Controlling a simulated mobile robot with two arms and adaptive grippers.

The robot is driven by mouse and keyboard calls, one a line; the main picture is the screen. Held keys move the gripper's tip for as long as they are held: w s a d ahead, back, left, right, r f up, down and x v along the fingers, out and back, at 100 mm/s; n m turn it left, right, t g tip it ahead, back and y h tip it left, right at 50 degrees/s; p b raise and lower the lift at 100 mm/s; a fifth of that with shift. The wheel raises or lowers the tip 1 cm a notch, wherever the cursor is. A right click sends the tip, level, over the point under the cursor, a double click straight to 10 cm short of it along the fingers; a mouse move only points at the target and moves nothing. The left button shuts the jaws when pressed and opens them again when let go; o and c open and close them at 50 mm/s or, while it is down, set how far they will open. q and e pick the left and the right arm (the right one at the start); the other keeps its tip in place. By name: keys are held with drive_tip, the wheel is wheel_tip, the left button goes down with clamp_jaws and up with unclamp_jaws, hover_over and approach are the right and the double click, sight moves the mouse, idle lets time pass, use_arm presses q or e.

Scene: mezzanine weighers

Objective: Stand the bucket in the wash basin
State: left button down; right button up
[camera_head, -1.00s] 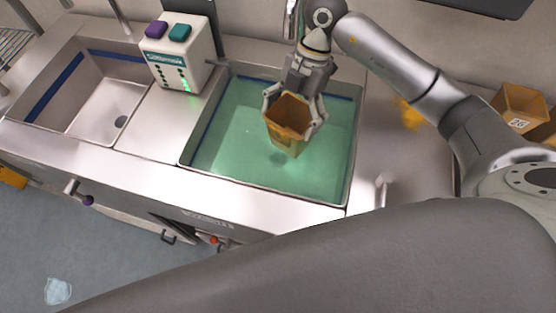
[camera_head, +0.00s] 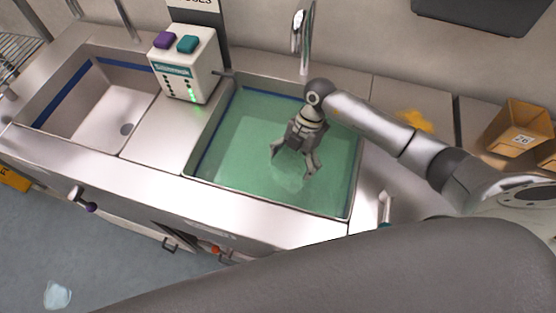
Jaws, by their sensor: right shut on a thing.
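The basin with green water (camera_head: 235,150) is in the middle of the steel counter; an empty basin (camera_head: 95,115) is to its left. I cannot tell from a label which is the wash basin. My right gripper (camera_head: 293,163) reaches down into the green water, its fingers spread around something and partly at the water surface. The bucket itself is hidden below the green water, under the gripper; only a faint pale patch shows there. I cannot see whether it stands on the basin floor or is upright. My left gripper is not in view.
A white dispenser (camera_head: 187,78) with purple and teal tops stands between the basins. A tap (camera_head: 304,40) rises behind the green water. A brown bin marked 26 (camera_head: 517,130) and a yellow stain (camera_head: 414,121) are on the right.

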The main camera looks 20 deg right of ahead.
sight(278, 163)
drive_tip(key=w+a, duration=0.1)
drive_tip(key=w+a+p, duration=0.1)
drive_tip(key=a, duration=0.1)
drive_tip(key=shift+w+a+f+p, duration=0.1)
drive_tip(key=shift+a+f+p, duration=0.1)
drive_tip(key=shift+p, duration=0.1)
drive_tip(key=shift+f, duration=0.3)
drive_tip(key=shift+d, duration=0.1)
drive_tip(key=shift+f, duration=0.15)
drive_tip(key=o, duration=1.5)
drive_tip(key=shift+o, duration=0.2)
